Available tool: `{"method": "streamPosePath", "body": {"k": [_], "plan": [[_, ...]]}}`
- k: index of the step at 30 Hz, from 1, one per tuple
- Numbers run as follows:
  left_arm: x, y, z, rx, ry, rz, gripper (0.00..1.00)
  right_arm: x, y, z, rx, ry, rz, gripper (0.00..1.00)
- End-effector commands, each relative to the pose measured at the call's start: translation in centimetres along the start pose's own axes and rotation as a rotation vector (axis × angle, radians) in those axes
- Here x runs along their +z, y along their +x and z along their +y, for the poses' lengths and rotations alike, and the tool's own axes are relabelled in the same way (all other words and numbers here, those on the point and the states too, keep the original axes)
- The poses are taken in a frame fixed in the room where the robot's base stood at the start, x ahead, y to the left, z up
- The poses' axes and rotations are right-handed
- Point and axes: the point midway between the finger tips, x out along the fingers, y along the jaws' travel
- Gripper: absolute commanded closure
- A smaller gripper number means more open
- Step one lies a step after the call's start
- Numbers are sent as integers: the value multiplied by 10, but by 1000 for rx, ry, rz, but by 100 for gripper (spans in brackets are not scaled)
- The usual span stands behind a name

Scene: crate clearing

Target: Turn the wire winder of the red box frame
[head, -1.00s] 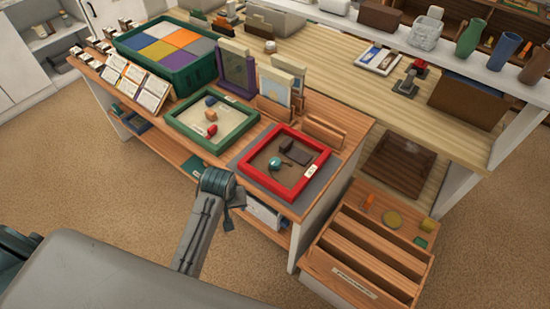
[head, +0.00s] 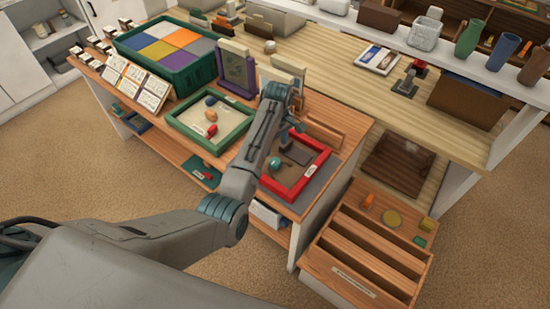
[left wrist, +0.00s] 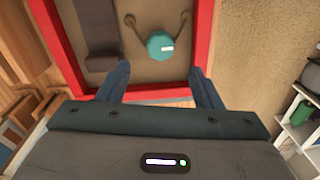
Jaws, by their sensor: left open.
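The red box frame (head: 312,178) lies on the wooden table, partly hidden behind my left arm. It holds a teal winder (head: 275,163) on a brown bed. In the left wrist view the red frame (left wrist: 204,35) surrounds the teal winder (left wrist: 160,45), from which two thin bent wires reach up and outward. A dark grey block lies to its left. My left gripper (head: 294,126) is over the frame's far part. In the wrist view its two fingers (left wrist: 161,85) are spread and empty, with the winder ahead of them and apart. My right gripper is not in view.
A green box frame (head: 197,142) with several small pieces lies to the left. Framed panels (head: 240,72) and a wooden holder (head: 324,130) stand behind. A slotted wooden rack (head: 368,250) is at the lower right. The carpet is open in front.

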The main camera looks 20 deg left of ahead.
Motion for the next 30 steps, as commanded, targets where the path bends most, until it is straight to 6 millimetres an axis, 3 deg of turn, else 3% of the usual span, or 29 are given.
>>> {"method": "streamPosePath", "body": {"k": [12, 25, 26, 30], "plan": [[0, 71, 0, -1, 2, 0, 41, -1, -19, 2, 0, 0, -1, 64], [0, 83, 0, 2, 2, 1, 41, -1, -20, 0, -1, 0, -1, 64], [0, 83, 0, 2, 2, 1, 43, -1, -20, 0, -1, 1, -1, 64], [0, 83, 0, 2, 2, 1, 70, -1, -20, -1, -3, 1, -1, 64]]}}
